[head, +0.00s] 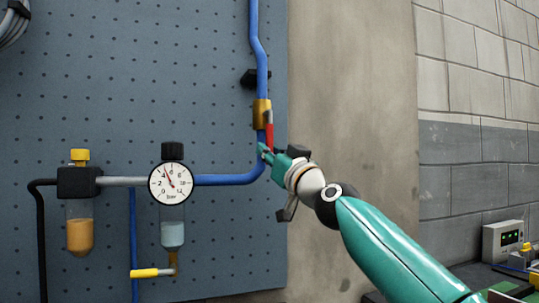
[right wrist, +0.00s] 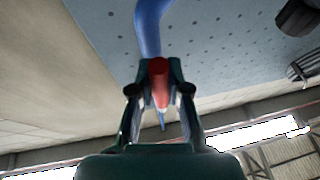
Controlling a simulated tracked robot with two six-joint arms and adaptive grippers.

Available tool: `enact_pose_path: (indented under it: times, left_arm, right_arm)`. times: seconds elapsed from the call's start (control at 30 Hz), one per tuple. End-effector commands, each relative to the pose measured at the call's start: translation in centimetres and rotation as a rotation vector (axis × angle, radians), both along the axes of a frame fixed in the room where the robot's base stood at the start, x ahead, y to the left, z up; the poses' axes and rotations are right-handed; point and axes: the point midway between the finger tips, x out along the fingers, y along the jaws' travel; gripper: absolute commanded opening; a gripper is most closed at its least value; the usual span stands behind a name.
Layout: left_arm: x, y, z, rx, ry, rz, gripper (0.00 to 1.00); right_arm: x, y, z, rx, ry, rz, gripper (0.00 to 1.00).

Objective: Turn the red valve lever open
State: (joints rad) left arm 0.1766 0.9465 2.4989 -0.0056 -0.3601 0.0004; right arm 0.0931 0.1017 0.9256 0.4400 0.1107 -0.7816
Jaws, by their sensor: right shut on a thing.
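The red valve lever (head: 269,134) hangs down from the brass valve body (head: 262,110) on the blue pipe, at the right edge of the pegboard in the head view. It points along the pipe. My right gripper (head: 266,153) is at its lower end, shut on it. In the right wrist view the red lever (right wrist: 159,80) sits between the two fingers of my right gripper (right wrist: 158,84), with the blue pipe (right wrist: 150,28) beyond. The fingers hide part of the lever. My left gripper is in neither view.
A pressure gauge (head: 170,183) and an amber filter bowl (head: 79,236) are on the pegboard (head: 100,110) at left. A yellow-handled tap (head: 145,273) sits below the gauge. The wall right of the pipe is bare.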

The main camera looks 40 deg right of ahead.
Motion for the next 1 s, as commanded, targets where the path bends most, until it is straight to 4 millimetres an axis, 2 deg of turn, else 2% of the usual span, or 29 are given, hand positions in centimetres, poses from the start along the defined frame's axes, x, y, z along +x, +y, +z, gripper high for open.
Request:
enact_pose_path:
  times: [0.03,0.27,0.3,0.43,0.87,1.0]
  left_arm:
    - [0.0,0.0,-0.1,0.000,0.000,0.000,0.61]
    - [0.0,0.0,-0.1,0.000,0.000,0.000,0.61]
    - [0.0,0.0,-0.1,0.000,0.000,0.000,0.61]
    - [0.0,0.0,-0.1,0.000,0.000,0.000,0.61]
    - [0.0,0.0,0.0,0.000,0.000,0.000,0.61]
    - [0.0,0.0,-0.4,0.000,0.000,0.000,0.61]
  right_arm:
    - [0.4,0.2,-0.6,0.003,0.016,0.010,0.00]
    - [0.4,0.2,-0.7,0.003,0.016,0.010,0.00]
    - [0.4,0.2,-0.7,0.004,0.015,0.009,0.22]
    - [0.3,0.1,-0.5,0.003,0.012,0.007,0.42]
    - [0.1,0.0,-0.2,0.002,0.006,0.003,0.42]
    - [-0.7,0.1,0.4,-0.013,-0.017,-0.010,0.42]
